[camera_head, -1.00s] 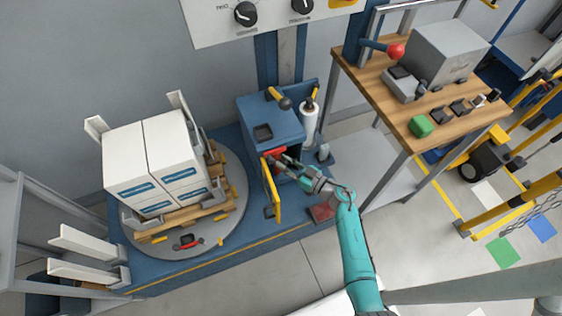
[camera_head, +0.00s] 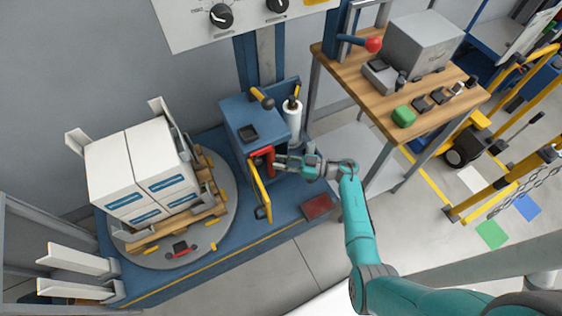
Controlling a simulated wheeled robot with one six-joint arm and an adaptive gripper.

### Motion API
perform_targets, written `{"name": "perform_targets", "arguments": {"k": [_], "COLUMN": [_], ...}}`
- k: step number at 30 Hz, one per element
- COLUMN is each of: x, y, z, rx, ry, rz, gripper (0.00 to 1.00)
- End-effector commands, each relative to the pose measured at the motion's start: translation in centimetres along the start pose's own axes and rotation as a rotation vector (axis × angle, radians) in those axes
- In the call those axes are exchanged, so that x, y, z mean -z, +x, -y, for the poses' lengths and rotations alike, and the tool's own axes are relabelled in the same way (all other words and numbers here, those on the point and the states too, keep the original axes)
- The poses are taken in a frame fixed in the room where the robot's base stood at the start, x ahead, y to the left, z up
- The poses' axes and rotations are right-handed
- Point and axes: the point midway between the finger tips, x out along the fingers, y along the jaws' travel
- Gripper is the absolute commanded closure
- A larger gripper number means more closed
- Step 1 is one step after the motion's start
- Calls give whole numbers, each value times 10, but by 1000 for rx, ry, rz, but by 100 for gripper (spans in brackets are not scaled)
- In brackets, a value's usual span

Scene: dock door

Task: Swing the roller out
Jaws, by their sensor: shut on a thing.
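A red bar-shaped part (camera_head: 263,161), which may be the roller's frame or handle, stands in the open front of the blue cabinet (camera_head: 250,115). My gripper (camera_head: 277,162) reaches in from the right and is shut on this red part. The fingertips are small and partly hidden against it. A yellow-edged door (camera_head: 262,195) hangs open at the cabinet's front, just left of and below my gripper. I cannot make out a separate roller inside the dark opening. A white film roll (camera_head: 292,112) stands upright at the cabinet's right side.
Stacked white boxes (camera_head: 142,175) sit on a pallet on the grey turntable (camera_head: 222,222) at left. A dark red pad (camera_head: 318,207) lies on the blue base below my arm. A wooden workbench (camera_head: 375,97) stands at right. Open floor (camera_head: 300,262) lies in front.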

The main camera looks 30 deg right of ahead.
Motion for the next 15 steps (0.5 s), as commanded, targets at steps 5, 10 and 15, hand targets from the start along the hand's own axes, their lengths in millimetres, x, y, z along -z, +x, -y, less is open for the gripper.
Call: {"name": "perform_targets", "arguments": {"k": [5, 10, 15], "x": [0, 0, 0], "y": [0, 0, 0], "z": [0, 0, -1], "rx": [-1, -1, -2], "ry": [0, -1, -1], "rz": [0, 0, 0], "gripper": [75, 51, 51]}}
